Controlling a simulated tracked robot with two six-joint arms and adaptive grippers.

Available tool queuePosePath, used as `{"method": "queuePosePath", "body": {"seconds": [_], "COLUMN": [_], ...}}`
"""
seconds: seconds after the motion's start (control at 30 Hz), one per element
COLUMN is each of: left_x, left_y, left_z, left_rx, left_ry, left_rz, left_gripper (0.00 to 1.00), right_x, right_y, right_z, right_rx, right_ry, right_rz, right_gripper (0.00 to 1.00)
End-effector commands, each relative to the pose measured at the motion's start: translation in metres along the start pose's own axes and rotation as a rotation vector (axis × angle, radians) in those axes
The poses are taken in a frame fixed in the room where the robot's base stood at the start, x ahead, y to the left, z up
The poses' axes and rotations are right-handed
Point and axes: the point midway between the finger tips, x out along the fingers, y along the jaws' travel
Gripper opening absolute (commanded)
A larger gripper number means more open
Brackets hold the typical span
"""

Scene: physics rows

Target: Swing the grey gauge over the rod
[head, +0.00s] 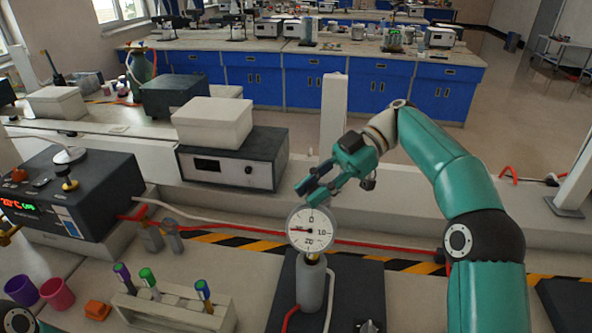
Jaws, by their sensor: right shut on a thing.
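The grey gauge (313,230) has a round white dial with dark numbers and a red needle, and it faces me. My right gripper (309,193) is at its top edge, shut on it; the exact grip is hard to make out. A grey cylinder (312,285) stands upright directly below the dial on a dark plate. I cannot tell whether the gauge and the cylinder are joined. I cannot clearly pick out the rod. My left gripper is not in view.
A rack (178,308) with several capped tubes stands left of the dark plate (357,285). Pink and purple cups (57,293) and an orange piece (97,310) lie further left. A red hose (385,246) crosses behind the gauge. A box-topped device (233,160) stands behind.

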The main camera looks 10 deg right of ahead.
Motion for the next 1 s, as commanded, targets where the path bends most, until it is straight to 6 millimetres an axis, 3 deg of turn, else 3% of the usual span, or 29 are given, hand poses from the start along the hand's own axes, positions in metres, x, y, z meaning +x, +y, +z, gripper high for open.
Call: {"method": "queuePosePath", "body": {"seconds": [0.13,0.6,0.63,0.77,1.0], "left_x": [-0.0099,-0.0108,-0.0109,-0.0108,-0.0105], "left_y": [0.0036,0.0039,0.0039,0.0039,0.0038], "left_z": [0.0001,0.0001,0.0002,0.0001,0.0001], "left_rx": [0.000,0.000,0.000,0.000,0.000], "left_ry": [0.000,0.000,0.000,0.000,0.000], "left_rz": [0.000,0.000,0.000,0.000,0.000], "left_gripper": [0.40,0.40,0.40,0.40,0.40], "right_x": [-0.0057,-0.0050,-0.0050,-0.0040,-0.0021], "right_y": [0.0007,-0.0003,-0.0003,-0.0004,-0.0008], "right_z": [-0.0029,-0.0026,-0.0027,-0.0023,-0.0015], "right_rx": [-0.022,-0.034,-0.034,-0.032,-0.029], "right_ry": [-0.002,-0.002,-0.002,-0.002,-0.001], "right_rz": [-0.015,-0.026,-0.026,-0.030,-0.038], "right_gripper": [0.00,0.00,0.29,0.51,0.53]}}
